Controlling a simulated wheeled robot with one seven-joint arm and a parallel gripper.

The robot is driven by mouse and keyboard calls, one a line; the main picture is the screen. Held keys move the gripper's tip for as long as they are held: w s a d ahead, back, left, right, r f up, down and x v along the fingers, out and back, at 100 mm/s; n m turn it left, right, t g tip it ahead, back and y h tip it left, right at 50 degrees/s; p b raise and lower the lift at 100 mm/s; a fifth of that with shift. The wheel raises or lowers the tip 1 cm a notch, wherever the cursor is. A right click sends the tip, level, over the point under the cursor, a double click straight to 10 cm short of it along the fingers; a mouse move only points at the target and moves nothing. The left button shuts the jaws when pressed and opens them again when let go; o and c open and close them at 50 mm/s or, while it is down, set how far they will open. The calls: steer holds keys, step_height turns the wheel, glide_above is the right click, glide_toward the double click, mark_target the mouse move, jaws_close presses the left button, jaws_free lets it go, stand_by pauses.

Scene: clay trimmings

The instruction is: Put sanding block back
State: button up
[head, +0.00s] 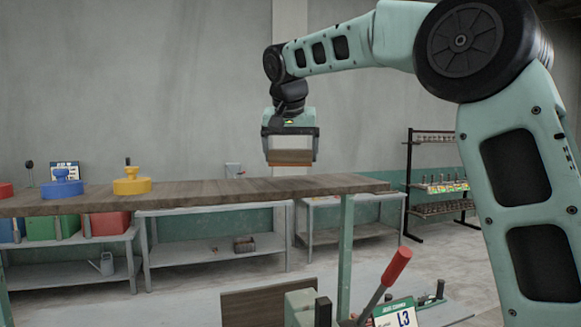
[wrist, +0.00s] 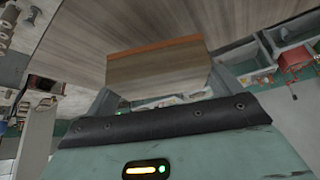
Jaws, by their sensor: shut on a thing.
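The sanding block (head: 290,157) is a wooden block with an orange-brown strip along one side. My gripper (head: 290,148) is shut on it and holds it level, a little above the wooden tabletop (head: 220,189) near its back edge. In the wrist view the block (wrist: 158,75) sits between the two fingers of my gripper (wrist: 160,90), with the wood-grained tabletop (wrist: 200,22) behind it. I cannot tell which spot is the block's own place.
Yellow (head: 131,186), blue (head: 62,187) and red (head: 5,190) knobbed pieces stand on the left of the tabletop. Grey benches (head: 215,206) with coloured bins line the wall. A red-handled lever (head: 397,266) rises in the foreground. The tabletop's right part looks clear.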

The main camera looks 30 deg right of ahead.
steer(key=shift+f+p, duration=0.4)
steer(key=shift+f, duration=1.5)
steer(key=shift+f, duration=0.1)
steer(key=o, duration=0.7)
steer(key=shift+o, duration=0.2)
steer(key=b+v, duration=0.2)
steer(key=v, duration=1)
